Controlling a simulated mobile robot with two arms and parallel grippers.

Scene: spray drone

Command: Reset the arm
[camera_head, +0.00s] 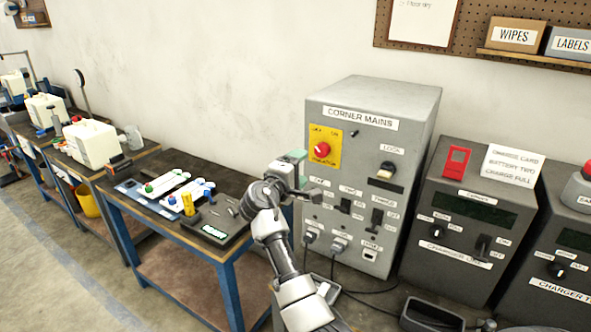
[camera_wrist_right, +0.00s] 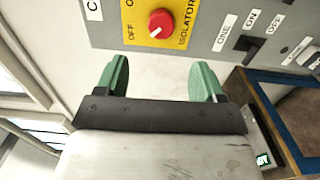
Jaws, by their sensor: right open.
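My right arm reaches up from the bottom of the head view, and its gripper (camera_head: 294,158) is in front of the left side of the grey Corner Mains cabinet (camera_head: 370,98). In the right wrist view the gripper (camera_wrist_right: 160,80) has its two green fingers wide apart with nothing between them. Beyond them is the cabinet face with a red isolator knob (camera_wrist_right: 161,22) on a yellow plate. In the head view the knob (camera_head: 321,150) is just right of the gripper and apart from it. My left gripper is not in view.
A workbench (camera_head: 222,252) with small tools and parts stands to the left. Charger cabinets (camera_head: 466,222) stand to the right. Cables (camera_head: 368,292) run along below the Corner Mains cabinet. Open floor (camera_head: 45,265) lies at the lower left.

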